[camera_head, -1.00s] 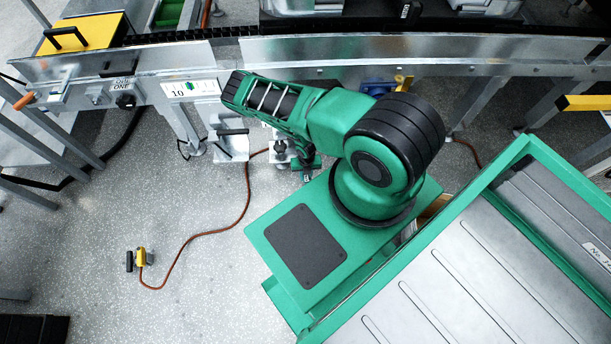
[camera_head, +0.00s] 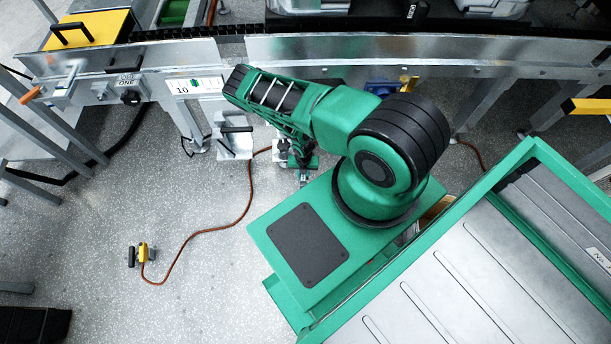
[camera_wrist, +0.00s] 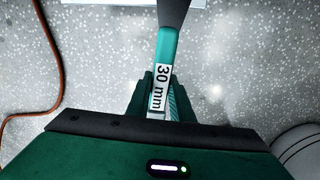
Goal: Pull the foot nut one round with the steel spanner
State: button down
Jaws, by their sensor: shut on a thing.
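My gripper (camera_wrist: 160,92) is shut on the spanner, a flat tool with a teal handle (camera_wrist: 166,48) and a white "30 mm" label. The spanner's dark grey far part runs out of the top of the wrist view, so its jaw end does not show. In the head view my gripper (camera_head: 302,163) is low near the floor, just in front of the conveyor, partly covered by my arm. I cannot make out the foot nut in either view; my arm covers part of that area.
An orange cable (camera_head: 247,200) runs across the floor to a yellow and black fitting (camera_head: 142,254). A grey bracket with a black handle (camera_head: 234,142) stands left of my gripper. The conveyor's metal side rail (camera_head: 400,48) crosses above. The floor at left is mostly clear.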

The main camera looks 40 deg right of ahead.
jog(key=shift+w+a, duration=0.1)
jog(key=shift+w+a+m, duration=0.85)
jog(key=shift+m, duration=0.05)
jog(key=shift+w+a+m, duration=0.8)
jog(key=shift+w+m, duration=0.1)
jog(key=shift+w, duration=0.15)
jog(key=shift+w+a+m, duration=0.3)
jog(key=shift+w+m, duration=0.15)
jog(key=shift+w, duration=0.15)
jog(key=shift+w+a+m, duration=0.25)
jog(key=shift+w+m, duration=0.2)
jog(key=shift+w, duration=0.1)
